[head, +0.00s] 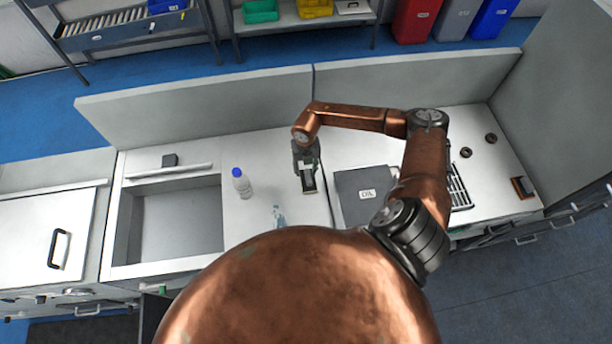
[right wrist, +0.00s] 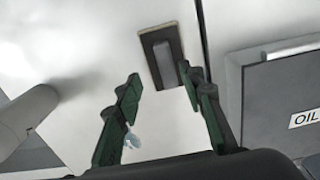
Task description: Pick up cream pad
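A small rectangular pad (head: 309,185) with a cream-brown edge, a dark top and a grey raised strip lies on the white worktop, left of the seam. It also shows in the right wrist view (right wrist: 151,59), just beyond the fingertips. I take it for the cream pad. My right gripper (head: 307,168) points down over it and hides part of it in the head view. In the right wrist view its two green fingers (right wrist: 164,82) are apart with nothing held between them; contact with the pad cannot be told. My left gripper is not in view.
A white bottle with a blue cap (head: 242,183) stands left of the gripper. A dark box marked OIL (head: 356,196) lies to the right. A sink (head: 178,222) is at left. A brown-and-black block (head: 522,187) lies far right. A low wall (head: 200,106) runs behind.

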